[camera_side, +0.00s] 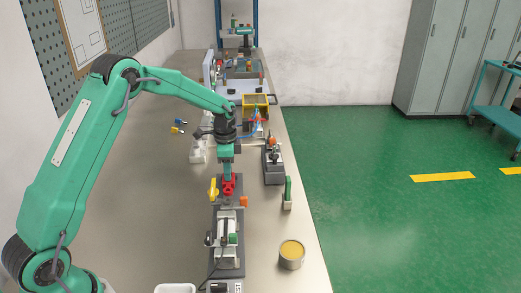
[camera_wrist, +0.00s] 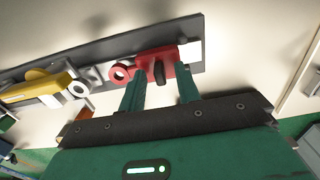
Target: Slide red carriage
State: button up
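The red carriage (camera_side: 229,186) sits on a dark rail base (camera_side: 214,222) on the bench, directly below my gripper (camera_side: 228,176). In the wrist view the red carriage (camera_wrist: 146,61) has a ring-shaped end at left and a dark peg (camera_wrist: 158,73) standing on it. My gripper (camera_wrist: 160,76) points at the carriage, its two green fingers apart, one on each side of the peg. I see gaps between the fingers and the peg. Whether the fingertips touch the red body is unclear.
A yellow lever (camera_side: 213,190) stands close at the carriage's left, and an orange block (camera_side: 243,202) at its right. A green-topped piece (camera_side: 288,190) and a round tin (camera_side: 291,254) stand near the bench's right edge. A yellow crate (camera_side: 256,103) stands farther back. The left bench is mostly clear.

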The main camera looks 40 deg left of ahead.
grip_shut()
jog(key=shift+s+d, duration=2.3)
jog(key=shift+d, duration=0.1)
grip_release()
jog(key=shift+a+r, duration=0.1)
jog(key=shift+r, duration=0.1)
